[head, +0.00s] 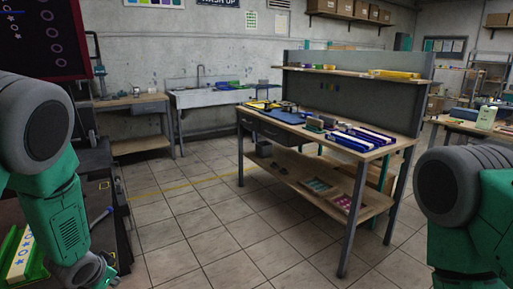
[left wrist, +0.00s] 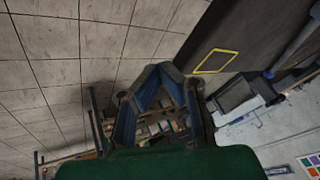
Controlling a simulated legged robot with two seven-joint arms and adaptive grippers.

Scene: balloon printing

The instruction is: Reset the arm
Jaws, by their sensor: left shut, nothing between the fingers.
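My left arm comes in from the left in the head view and hangs down at the lower left. Its wrist end is near the bottom edge, beside the dark work surface (head: 112,196). In the left wrist view my left gripper (left wrist: 158,72) is shut, its blue-lined fingers meeting at the tips with nothing between them. My right arm shows at the right edge of the head view, but its gripper is out of view.
A green tray with a white printed strip (head: 22,257) lies at the lower left, near my left arm. A workbench (head: 375,152) with several items stands centre right. A sink (head: 205,97) is at the back wall. The tiled floor (head: 215,225) between is clear.

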